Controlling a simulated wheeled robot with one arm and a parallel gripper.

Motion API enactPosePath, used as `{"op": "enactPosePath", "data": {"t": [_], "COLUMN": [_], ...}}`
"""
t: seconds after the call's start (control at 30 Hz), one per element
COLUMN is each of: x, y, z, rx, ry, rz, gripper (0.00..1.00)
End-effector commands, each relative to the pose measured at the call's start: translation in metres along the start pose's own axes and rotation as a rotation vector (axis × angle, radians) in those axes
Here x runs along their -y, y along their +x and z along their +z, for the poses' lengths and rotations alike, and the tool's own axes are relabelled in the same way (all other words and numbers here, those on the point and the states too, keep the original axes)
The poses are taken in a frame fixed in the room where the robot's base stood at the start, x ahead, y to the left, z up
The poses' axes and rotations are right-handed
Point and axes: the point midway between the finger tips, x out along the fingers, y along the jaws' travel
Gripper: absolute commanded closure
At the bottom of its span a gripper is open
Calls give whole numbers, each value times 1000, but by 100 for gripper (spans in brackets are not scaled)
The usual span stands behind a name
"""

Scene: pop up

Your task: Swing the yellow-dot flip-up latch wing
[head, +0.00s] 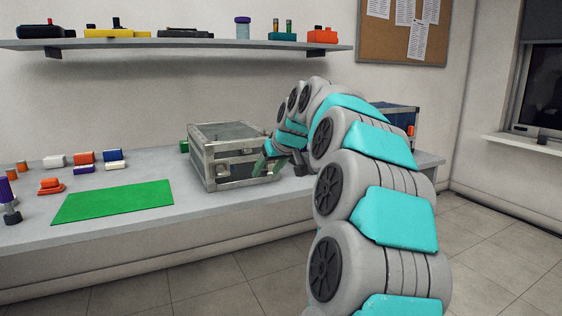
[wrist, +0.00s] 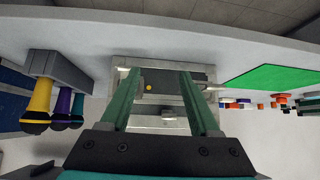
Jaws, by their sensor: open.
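A grey metal-framed case (head: 216,178) with a glassy lid stands on the bench, lid down. In the wrist view the case (wrist: 172,119) lies ahead of my gripper, with a small yellow dot (wrist: 149,88) on a dark face between the fingers in the picture. The latch wing's own outline is too small to make out. My gripper (wrist: 159,72) has two green fingers, spread apart with nothing between them. In the head view my gripper (head: 276,160) is at the case's right front corner, partly hidden by my arm; I cannot tell if it touches.
A green mat (head: 113,203) lies left of the case, with several small coloured blocks (head: 86,157) behind it. A blue box (head: 402,118) is behind my arm. A grey block with yellow, purple and green knobs (wrist: 57,72) is left in the wrist view. A shelf (head: 170,43) hangs above.

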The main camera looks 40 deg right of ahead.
Motion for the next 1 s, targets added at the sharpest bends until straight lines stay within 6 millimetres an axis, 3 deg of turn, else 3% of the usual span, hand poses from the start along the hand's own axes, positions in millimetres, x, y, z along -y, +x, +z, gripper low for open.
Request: {"op": "enactPosePath", "data": {"t": [0.03,0.1,0.2,0.47,1.0], "x": [-19,-36,-49,-52,-55], "y": [-1,-2,-4,5,67], "z": [-7,-13,-18,-19,-23], "rx": [-23,-42,-59,-61,-60], "ry": [10,18,22,22,21], "rz": [21,40,55,58,57], "gripper": [38,38,38,38,38]}}
